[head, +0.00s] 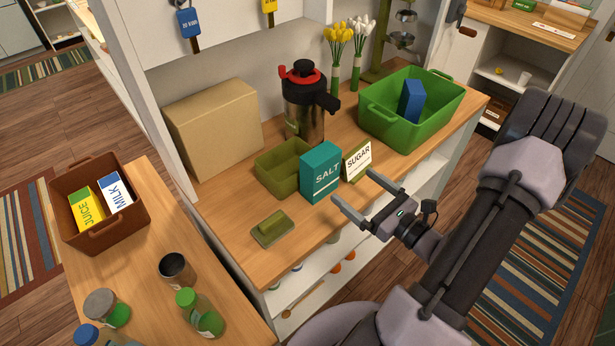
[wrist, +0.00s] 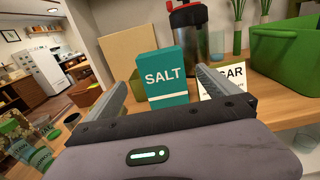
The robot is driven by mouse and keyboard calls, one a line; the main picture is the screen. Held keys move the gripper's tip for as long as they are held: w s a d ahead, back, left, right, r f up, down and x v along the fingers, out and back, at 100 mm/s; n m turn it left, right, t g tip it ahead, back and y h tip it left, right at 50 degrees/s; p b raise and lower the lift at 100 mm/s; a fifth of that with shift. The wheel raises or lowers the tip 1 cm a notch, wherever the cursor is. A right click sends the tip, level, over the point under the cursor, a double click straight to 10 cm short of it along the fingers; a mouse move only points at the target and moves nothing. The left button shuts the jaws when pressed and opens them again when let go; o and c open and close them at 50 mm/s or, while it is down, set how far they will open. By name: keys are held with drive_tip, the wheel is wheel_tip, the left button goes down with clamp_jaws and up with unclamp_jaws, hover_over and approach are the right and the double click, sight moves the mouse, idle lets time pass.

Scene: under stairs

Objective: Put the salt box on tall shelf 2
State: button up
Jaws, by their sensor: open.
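The salt box (head: 321,172) is a teal box lettered SALT, standing upright on the wooden counter beside a small olive bin. My gripper (head: 354,193) is open and empty, in front of the counter and to the right of the salt box in the head view. In the wrist view the salt box (wrist: 164,78) stands ahead, framed between the two fingers of my gripper (wrist: 166,82), apart from them. I cannot tell which surface is tall shelf 2.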

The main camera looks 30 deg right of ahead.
sight(328, 164)
drive_tip(key=w, duration=0.4)
drive_tip(key=w+a+b, duration=0.1)
drive_tip(key=w, duration=0.8)
drive_tip(key=shift+w+a+r, duration=0.15)
drive_tip(key=shift+a+r, duration=0.05)
drive_tip(key=shift+a, duration=0.2)
drive_tip(key=c, duration=1.8)
